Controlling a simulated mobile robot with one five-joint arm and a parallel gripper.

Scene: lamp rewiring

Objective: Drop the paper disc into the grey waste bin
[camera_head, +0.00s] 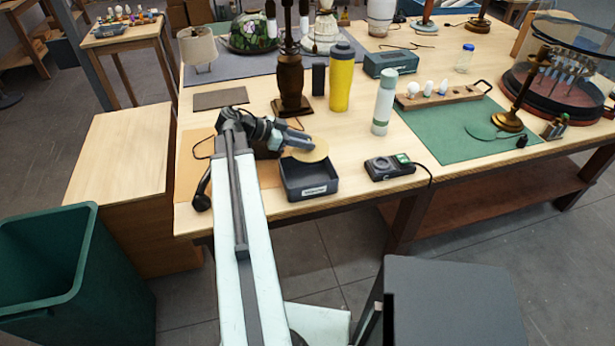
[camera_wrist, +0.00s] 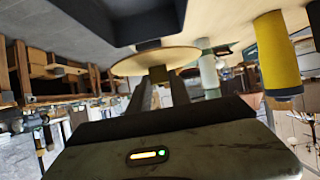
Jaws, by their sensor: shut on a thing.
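The paper disc is a flat round tan piece (camera_head: 309,150), seen edge-on in the wrist view (camera_wrist: 155,62). My gripper (camera_head: 297,139) is shut on it; its two dark fingers reach up to the disc in the wrist view (camera_wrist: 158,82). A dark grey open-topped box with a white label (camera_head: 312,190), which looks like the grey waste bin, stands at the bench's front edge. The disc overlaps its back part in the head view and seems to hang over it; the gap is unclear. The wrist view shows the box (camera_wrist: 135,33) beyond the disc.
A yellow bottle (camera_head: 341,78) and a white-green bottle (camera_head: 384,103) stand behind the box. A small dark device with a cable (camera_head: 388,167) lies to its right. A large green bin (camera_head: 42,255) stands on the floor at left. Bare bench lies between box and device.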

